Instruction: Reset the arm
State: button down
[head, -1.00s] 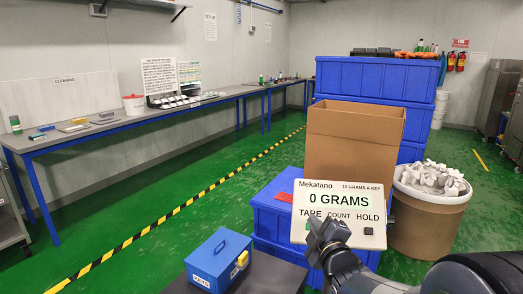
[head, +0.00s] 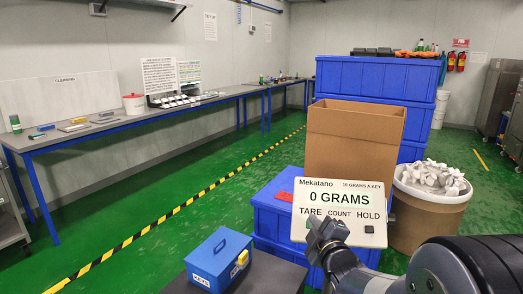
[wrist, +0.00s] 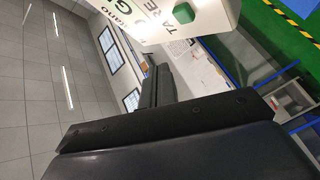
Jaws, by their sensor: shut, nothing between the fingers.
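My gripper (head: 324,236) is shut and empty in the head view, in front of the lower left part of the scale display (head: 339,210). The display is a tilted white panel reading "0 GRAMS", with TARE, COUNT and HOLD labels. A gap between gripper and panel cannot be judged from the head view. In the wrist view, the dark gripper fingers (wrist: 170,115) fill the lower middle, and part of the display (wrist: 185,20) with a green button shows at the top. My arm runs from the gripper to the lower right of the head view.
A blue KEYS box (head: 219,260) stands on a dark surface at front. Blue crates (head: 375,78) and an open cardboard box (head: 354,140) stand behind the display. A brown drum of white pieces (head: 428,215) is at right. Green floor (head: 150,240) is open at left.

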jog(key=w+f+b, duration=0.1)
jog(key=b, duration=0.1)
jog(key=shift+d+f+b, duration=0.1)
jog(key=shift+f+b, duration=0.2)
jog(key=shift+b, duration=0.05)
jog(key=shift+w+b, duration=0.1)
jog(key=shift+b, duration=0.3)
jog(key=r+p, duration=0.1)
jog(key=p, duration=0.3)
